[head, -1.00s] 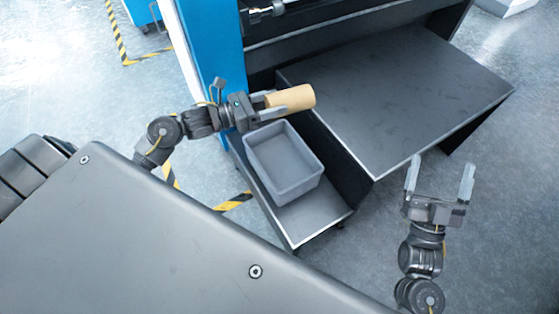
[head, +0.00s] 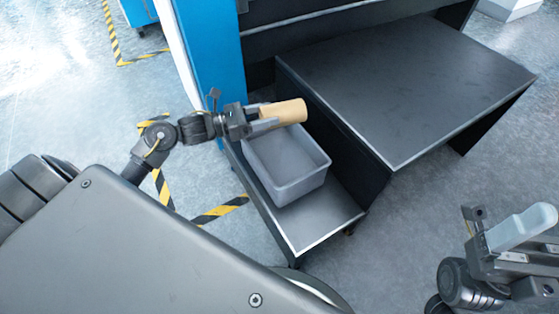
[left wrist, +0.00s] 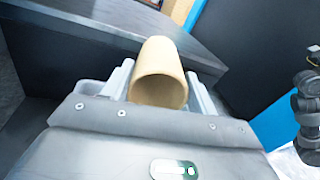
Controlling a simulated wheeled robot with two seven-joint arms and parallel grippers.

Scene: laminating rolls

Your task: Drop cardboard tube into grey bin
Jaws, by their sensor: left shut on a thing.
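The tan cardboard tube (head: 285,111) is held in my left gripper (head: 266,116), which is shut on it. The tube lies roughly level, its free end pointing right in the head view. In the left wrist view the tube (left wrist: 160,72) sits between the two fingers, its round open end facing the camera. The grey bin (head: 300,187) stands on a low shelf, and in the head view the tube and fingers overlap its far rim. The bin's visible inside looks empty. My right gripper (head: 520,240) is at the lower right, partly cut off; its finger opening is unclear.
The low shelf (head: 318,222) carries the bin. A dark raised table (head: 405,85) stands right of it, and a blue machine column (head: 212,65) behind it on the left. Yellow-black tape (head: 220,210) marks the floor. Open floor lies around the right gripper.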

